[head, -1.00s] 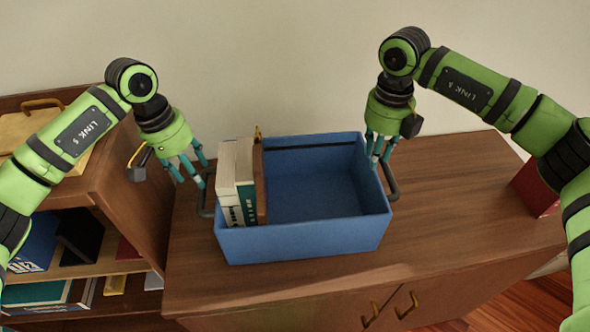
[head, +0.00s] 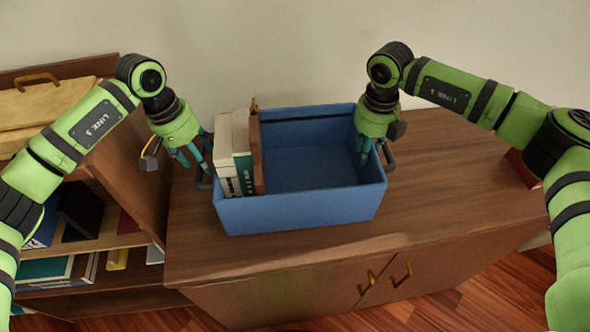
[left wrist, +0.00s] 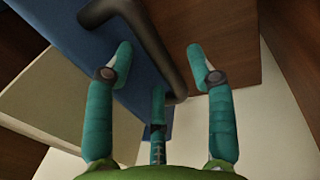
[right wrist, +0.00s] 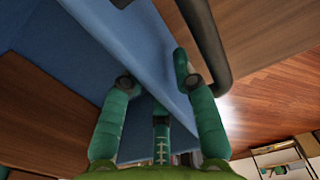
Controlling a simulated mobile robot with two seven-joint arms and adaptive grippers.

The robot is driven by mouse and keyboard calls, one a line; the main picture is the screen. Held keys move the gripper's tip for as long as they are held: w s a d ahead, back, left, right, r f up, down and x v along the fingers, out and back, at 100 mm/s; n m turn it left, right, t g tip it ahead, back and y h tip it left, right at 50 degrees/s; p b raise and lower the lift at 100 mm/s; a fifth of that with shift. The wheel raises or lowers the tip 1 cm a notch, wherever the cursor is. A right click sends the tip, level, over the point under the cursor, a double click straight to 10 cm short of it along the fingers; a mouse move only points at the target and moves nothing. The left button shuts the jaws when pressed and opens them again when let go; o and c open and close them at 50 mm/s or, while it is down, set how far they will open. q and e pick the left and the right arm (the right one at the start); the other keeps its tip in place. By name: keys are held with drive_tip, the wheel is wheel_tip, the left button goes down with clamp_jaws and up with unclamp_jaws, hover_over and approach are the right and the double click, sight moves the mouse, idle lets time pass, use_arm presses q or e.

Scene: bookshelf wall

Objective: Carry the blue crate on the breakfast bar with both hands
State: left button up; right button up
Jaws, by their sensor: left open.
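The blue crate (head: 300,207) rests on a wooden cabinet top, with several upright books (head: 232,155) at its left end and bare floor at its right. My left gripper (head: 202,168) is open at the crate's dark left handle (left wrist: 150,35). In the left wrist view, its fingers (left wrist: 158,62) are apart below the handle bar; I cannot tell whether they touch it. My right gripper (head: 376,155) is at the right end, by the right handle (right wrist: 208,45). In the right wrist view, its fingers (right wrist: 152,75) are apart, near the crate's wall and the handle. No breakfast bar is identifiable.
The cabinet top (head: 440,170) is clear right of the crate, apart from a red object (head: 522,168) partly behind my right arm. A low bookshelf (head: 120,180) stands at the left. A wall is close behind. Wooden floor (head: 450,300) shows in front.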

sight(358, 178)
use_arm(q)
drive_tip(key=shift+d+f, duration=0.25)
drive_tip(key=shift+f, duration=0.8)
use_arm(e)
drive_tip(key=shift+f, duration=1.8)
use_arm(q)
drive_tip(key=c, duration=0.9)
use_arm(e)
clamp_jaws()
use_arm(q)
clamp_jaws()
drive_tip(key=shift+w+r, duration=0.25)
drive_tip(key=shift+r, duration=0.05)
use_arm(e)
drive_tip(key=shift+w+r, duration=0.25)
drive_tip(key=shift+r, duration=0.05)
